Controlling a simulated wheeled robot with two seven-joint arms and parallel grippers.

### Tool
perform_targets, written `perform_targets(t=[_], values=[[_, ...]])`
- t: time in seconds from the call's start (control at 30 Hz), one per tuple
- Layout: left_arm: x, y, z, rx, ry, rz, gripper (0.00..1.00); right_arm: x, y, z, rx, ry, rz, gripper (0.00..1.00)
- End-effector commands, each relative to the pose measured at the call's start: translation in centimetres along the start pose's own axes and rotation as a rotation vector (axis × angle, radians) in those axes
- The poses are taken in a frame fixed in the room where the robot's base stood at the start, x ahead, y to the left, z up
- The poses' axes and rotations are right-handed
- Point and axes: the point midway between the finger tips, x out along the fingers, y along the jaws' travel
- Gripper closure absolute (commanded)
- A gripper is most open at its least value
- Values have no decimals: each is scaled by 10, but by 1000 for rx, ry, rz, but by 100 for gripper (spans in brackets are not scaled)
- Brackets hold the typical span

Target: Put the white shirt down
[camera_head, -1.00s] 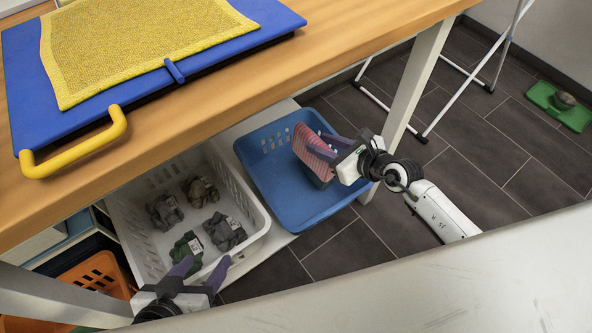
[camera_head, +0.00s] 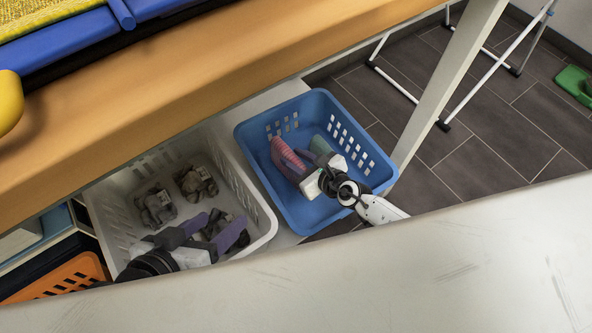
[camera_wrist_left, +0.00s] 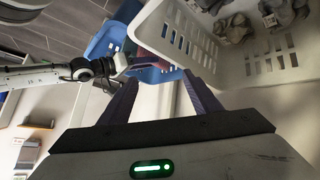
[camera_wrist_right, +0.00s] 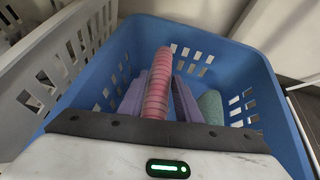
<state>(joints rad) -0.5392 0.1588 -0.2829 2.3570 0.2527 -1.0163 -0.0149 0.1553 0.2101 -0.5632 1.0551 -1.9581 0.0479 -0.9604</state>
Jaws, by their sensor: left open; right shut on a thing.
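No plainly white shirt shows. A green cloth (camera_wrist_right: 211,107) lies in the blue basket beside the right finger. My left gripper (camera_head: 222,224) is open and empty, over the front of the white basket (camera_head: 258,205). In the left wrist view nothing is between its fingers (camera_wrist_left: 162,82).
The white basket holds several grey bundles (camera_head: 157,206), some hidden behind my left gripper. A wooden table edge (camera_head: 200,95) runs above the baskets, with a pale leg (camera_head: 450,85) right of the blue one. An orange crate (camera_head: 65,278) stands at left.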

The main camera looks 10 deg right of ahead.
Motion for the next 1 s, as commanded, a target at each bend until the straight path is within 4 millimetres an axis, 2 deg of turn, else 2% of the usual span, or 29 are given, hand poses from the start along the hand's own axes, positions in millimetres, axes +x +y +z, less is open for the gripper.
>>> perform_targets(t=[0.3,0.5,0.83,0.87,0.97,1.0], values=[[-5,20,-21,-37,134,88,43,20,1,-34,-2,-2,-1,100],[-11,26,-28,-44,158,106,43,20,1,-35,-1,-3,-1,100],[-11,26,-28,-44,156,104,43,23,4,-36,-1,-5,4,100],[-11,25,-28,-44,156,104,43,23,4,-38,-1,-3,5,68],[-11,25,-28,-44,156,104,43,23,5,-38,1,-3,5,51],[-11,25,-28,-44,156,104,43,23,5,-38,1,-3,5,50]])
